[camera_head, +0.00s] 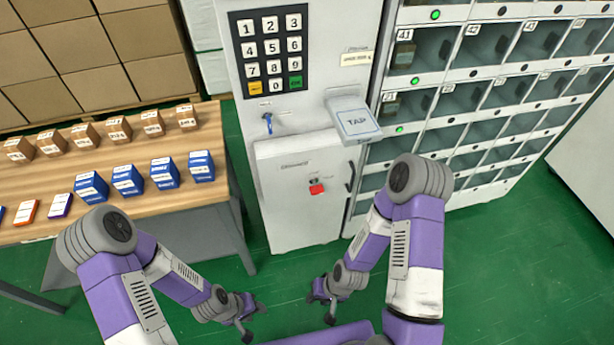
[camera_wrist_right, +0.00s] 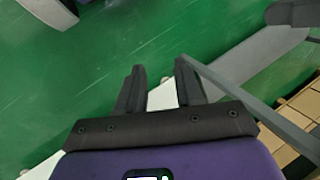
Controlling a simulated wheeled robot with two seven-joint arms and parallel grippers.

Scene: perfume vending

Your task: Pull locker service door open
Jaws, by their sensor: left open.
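The locker service door (camera_head: 285,215) is a white panel on the lower part of the kiosk in the head view, and looks shut. My left gripper (camera_head: 247,325) is open and empty, low over the floor in front of the kiosk. My right gripper (camera_head: 328,300) is below the door in the picture, apart from it. In the right wrist view its two fingers (camera_wrist_right: 160,72) are spread, with nothing between them.
Above the door are a keypad (camera_head: 270,50), a blue key (camera_head: 268,124) and a jutting TAP reader (camera_head: 355,120). Locker compartments (camera_head: 430,100) stand to the right. A wooden table (camera_head: 215,125) with small boxes is on the left. Green floor (camera_head: 490,250) lies open at right.

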